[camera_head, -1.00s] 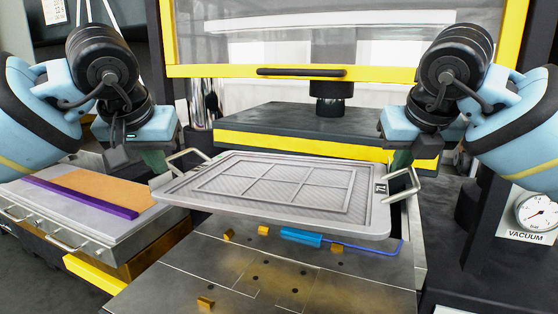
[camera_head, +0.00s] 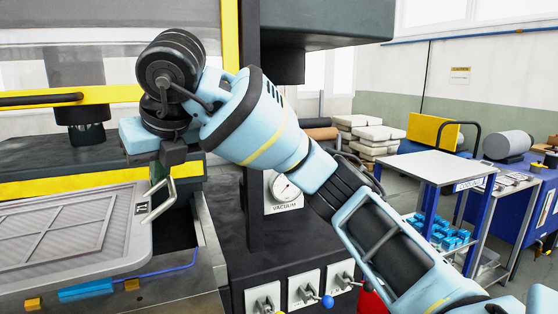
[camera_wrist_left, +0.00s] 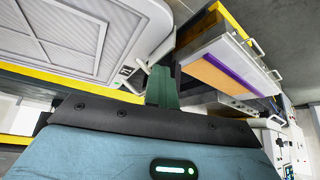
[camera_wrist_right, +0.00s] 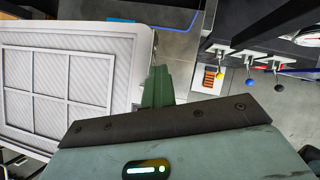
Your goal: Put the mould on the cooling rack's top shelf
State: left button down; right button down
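The mould (camera_head: 70,232) is a grey, shallow rectangular tray with a ribbed grid and a wire handle at each end. It is held level above the metal bed at lower left in the head view. My right gripper (camera_head: 172,165) is at the mould's right handle; its green fingers (camera_wrist_right: 157,88) look shut there. My left gripper (camera_wrist_left: 162,88) shows only in its wrist view, with green fingers together at the other handle beside the mould (camera_wrist_left: 85,30). The exact grip on each handle is partly hidden. The cooling rack (camera_head: 440,167) is a white-topped trolley with a label, to the right; its top shelf looks empty.
Blue parts (camera_head: 440,232) fill a lower shelf of the rack. A black cabinet with a vacuum gauge (camera_head: 284,188) and levers stands between the mould and the rack. The yellow-edged press (camera_head: 100,185) is behind the mould. A blue bench (camera_head: 528,205) is at far right.

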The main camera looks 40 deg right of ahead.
aim_at(441, 165)
jog(key=k+l, duration=0.55)
jog(key=l, duration=0.25)
jog(key=k+l, duration=0.4)
jog(key=l, duration=0.35)
jog(key=k+l, duration=0.15)
jog(key=l, duration=0.25)
jog(key=k+l, duration=0.1)
jog(key=l, duration=0.35)
jog(key=k+l, duration=0.15)
jog(key=l, duration=0.25)
